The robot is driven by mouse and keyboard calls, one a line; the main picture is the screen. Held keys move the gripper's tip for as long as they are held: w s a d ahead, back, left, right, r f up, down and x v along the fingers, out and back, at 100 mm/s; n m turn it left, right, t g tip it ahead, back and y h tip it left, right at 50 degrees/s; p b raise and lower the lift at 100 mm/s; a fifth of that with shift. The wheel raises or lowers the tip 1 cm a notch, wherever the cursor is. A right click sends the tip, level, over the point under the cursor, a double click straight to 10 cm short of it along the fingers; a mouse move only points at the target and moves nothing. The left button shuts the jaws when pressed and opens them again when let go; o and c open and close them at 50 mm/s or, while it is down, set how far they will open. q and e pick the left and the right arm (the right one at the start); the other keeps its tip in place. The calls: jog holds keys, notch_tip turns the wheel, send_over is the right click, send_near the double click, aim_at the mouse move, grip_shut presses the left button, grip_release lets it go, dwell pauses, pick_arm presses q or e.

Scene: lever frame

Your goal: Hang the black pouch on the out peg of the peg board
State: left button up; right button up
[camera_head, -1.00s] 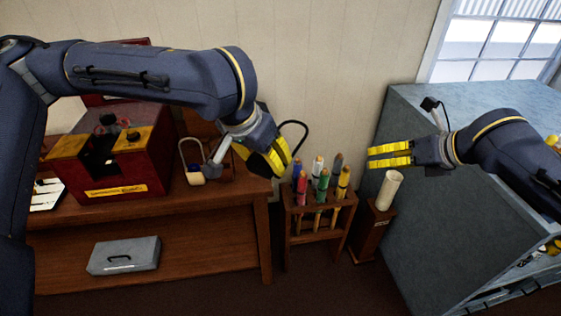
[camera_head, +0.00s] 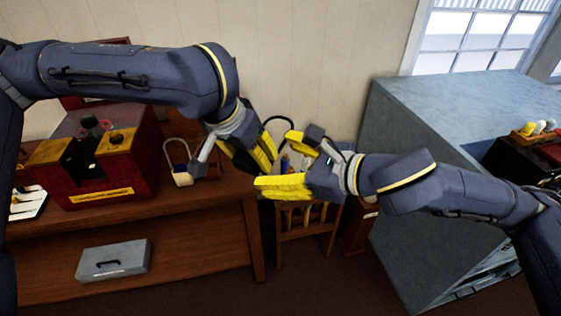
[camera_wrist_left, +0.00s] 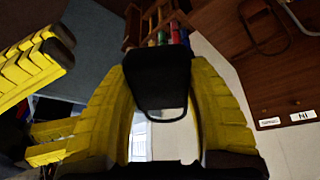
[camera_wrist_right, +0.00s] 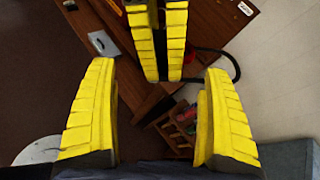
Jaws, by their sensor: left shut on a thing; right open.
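The black pouch (camera_wrist_left: 158,72) is held between the yellow fingers of my left gripper (camera_head: 258,160). Its strap loop (camera_head: 282,122) sticks up behind the gripper in the head view and to one side in the right wrist view (camera_wrist_right: 228,62). The gripper hides most of the pouch body in the head view. My right gripper (camera_head: 276,162) is open and empty, its fingers pointing at the left gripper, close beside it. A brown panel with small white labels (camera_wrist_left: 285,75) shows in the left wrist view and may be the peg board. I cannot tell its pegs apart.
A red box (camera_head: 110,170) and a padlock (camera_head: 181,178) stand on the wooden bench (camera_head: 190,205). A grey case (camera_head: 113,261) lies on its lower shelf. A wooden rack (camera_head: 305,235) stands below my right gripper. A grey cabinet (camera_head: 410,150) stands at the right.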

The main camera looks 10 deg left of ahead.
jog(key=shift+x, duration=2.5)
jog(key=shift+c, duration=0.4)
pick_arm(q)
jog(key=shift+r, duration=0.1)
pick_arm(e)
jog(key=c, duration=1.3)
pick_arm(q)
jog(key=o, duration=1.1)
pick_arm(e)
jog(key=shift+r, duration=0.1)
jog(key=shift+c, duration=0.4)
